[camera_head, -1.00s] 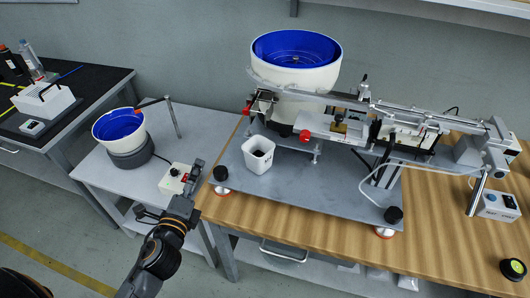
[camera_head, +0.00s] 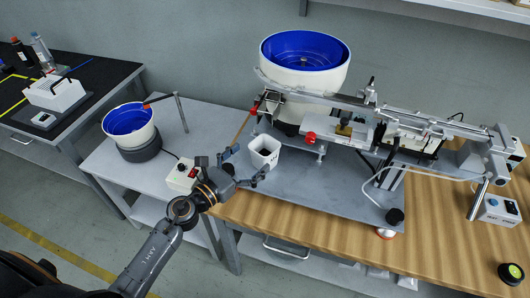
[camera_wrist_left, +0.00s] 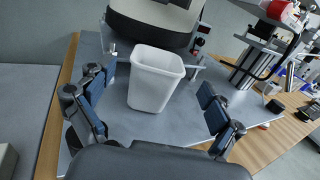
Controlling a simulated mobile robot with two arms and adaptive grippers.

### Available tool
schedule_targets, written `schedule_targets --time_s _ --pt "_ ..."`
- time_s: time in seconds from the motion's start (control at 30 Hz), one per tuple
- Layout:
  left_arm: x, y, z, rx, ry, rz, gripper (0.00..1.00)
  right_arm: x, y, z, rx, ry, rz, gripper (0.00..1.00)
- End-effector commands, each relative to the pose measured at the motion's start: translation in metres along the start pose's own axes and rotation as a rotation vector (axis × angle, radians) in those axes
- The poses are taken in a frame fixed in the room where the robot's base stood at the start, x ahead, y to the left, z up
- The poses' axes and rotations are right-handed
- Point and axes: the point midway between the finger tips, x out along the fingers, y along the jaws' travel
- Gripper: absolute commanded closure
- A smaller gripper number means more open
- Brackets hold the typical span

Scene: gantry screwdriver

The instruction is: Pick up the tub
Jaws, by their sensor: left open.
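The tub is a small white square container (camera_head: 264,152) standing upright on the grey machine plate, below the large bowl feeder. In the left wrist view the tub (camera_wrist_left: 154,80) stands ahead of my fingers, near the middle between them. My left gripper (camera_head: 247,165) is open and close to the near left side of the tub. In the left wrist view its two blue-padded fingers (camera_wrist_left: 152,100) are spread on either side, with a gap to the tub. The right gripper does not show.
A large white bowl feeder with a blue inside (camera_head: 304,62) stands behind the tub. A linear rail mechanism (camera_head: 400,115) extends to the right. A smaller blue bowl feeder (camera_head: 130,125) and a control box (camera_head: 182,176) stand on the left table. The plate's front (camera_head: 310,195) is clear.

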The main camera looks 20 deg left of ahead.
Motion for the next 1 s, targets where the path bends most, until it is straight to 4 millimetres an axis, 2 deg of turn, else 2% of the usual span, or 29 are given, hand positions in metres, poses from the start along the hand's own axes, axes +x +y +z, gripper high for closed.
schedule_targets --time_s 0.27,0.5,0.63,0.83,0.87,1.0 --pt "0.022 0.000 0.001 -0.002 -0.001 -0.001 0.08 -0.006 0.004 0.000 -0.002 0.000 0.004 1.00" --pt "0.057 0.002 0.000 -0.004 -0.002 0.000 0.08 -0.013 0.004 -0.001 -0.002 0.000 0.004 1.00" --pt "0.065 0.002 -0.001 -0.002 0.000 -0.001 0.08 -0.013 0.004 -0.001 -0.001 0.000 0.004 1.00" --pt "0.065 0.002 -0.002 -0.001 0.001 -0.001 0.08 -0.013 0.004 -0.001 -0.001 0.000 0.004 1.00" --pt "0.065 0.002 -0.002 -0.001 0.001 -0.001 0.12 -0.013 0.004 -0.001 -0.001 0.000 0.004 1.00" --pt "0.065 0.002 -0.002 -0.002 0.000 -0.001 0.40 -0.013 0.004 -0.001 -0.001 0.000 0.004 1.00"
